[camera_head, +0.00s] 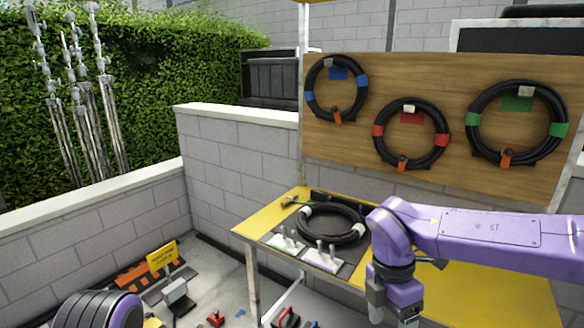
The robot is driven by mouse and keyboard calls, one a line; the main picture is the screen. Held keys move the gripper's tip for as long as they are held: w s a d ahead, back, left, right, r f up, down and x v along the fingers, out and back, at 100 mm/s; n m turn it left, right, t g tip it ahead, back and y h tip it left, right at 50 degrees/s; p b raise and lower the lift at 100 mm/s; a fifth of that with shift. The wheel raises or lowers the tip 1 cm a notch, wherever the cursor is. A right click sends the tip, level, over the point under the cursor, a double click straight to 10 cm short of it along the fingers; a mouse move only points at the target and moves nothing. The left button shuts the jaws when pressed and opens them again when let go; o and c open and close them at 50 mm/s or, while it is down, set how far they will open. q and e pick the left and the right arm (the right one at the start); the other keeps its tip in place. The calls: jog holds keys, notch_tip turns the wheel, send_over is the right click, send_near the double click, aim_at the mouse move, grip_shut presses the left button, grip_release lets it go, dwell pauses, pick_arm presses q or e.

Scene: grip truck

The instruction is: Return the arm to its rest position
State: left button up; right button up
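My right arm comes in from the right as a thick purple link over the yellow table (480,295). It bends downward at a rounded joint near the table's middle, and its lower part runs out of the bottom of the picture. A purple and black rounded part of my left arm shows at the bottom left corner. My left gripper is out of the picture. Nothing held by either gripper can be seen.
A black cable coil (334,224) lies on the table beside white switch plates (287,243). Coils with blue (336,88), red (411,134) and green (516,124) bands hang on the wooden board (440,75). A low block wall (95,225) and a yellow sign (162,255) stand left.

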jog(key=w+d+f+n+t+h, duration=0.4)
jog(key=w+d+f+n+t, duration=0.1)
jog(key=n, duration=0.6)
notch_tip(320, 180, down, 12)
jog(key=s+d+n+t+h, duration=0.1)
jog(key=d+n+t, duration=0.2)
jog(key=n, duration=1.1)
jog(key=s+d+f+n+g, duration=0.1)
jog(key=s+f+n, duration=0.5)
jog(key=s, duration=0.3)
jog(key=s+d+f+n+g+y, duration=0.1)
jog(key=s+d+f+n, duration=0.1)
jog(key=s+f+n, duration=0.3)
jog(key=s+d+f+n+y, duration=0.1)
jog(key=s+f+n, duration=0.5)
jog(key=s, duration=0.7)
jog(key=shift+d+f+n+g, duration=0.3)
jog(key=shift+n+g, duration=0.1)
jog(key=shift+n, duration=0.3)
jog(key=shift+s, duration=0.1)
